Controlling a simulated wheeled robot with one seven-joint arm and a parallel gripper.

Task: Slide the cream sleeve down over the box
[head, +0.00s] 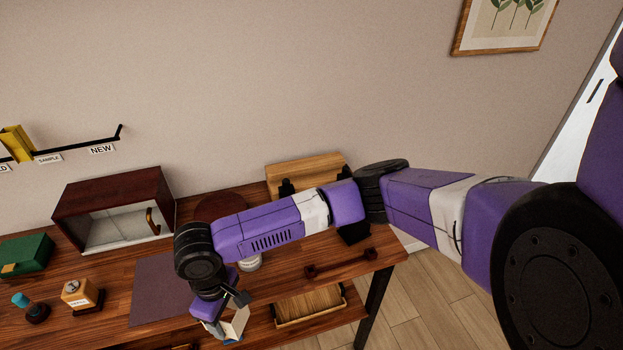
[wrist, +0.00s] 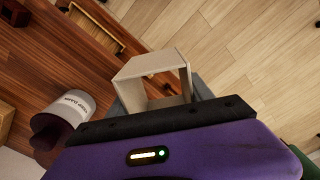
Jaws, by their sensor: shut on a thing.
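The cream sleeve (wrist: 150,68) is a hollow, open-ended rectangular tube in the wrist view. My gripper (head: 230,308) is shut on it and holds it tilted near the table's front edge, with floor behind it in the wrist view. The sleeve also shows in the head view (head: 237,324), partly hidden by my gripper. A small light-wood box (head: 77,292) with a white label and a round grey piece on top stands on a dark base, left of my gripper and apart from the sleeve. I cannot tell for sure that it is the task's box.
A purple-grey mat (head: 158,285) lies between the box and my gripper. A dark red cabinet (head: 88,195) with a glass front stands behind. A teal-topped item (head: 20,300) and a green box (head: 25,254) are at left. A labelled white cylinder (wrist: 70,104) stands near my wrist.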

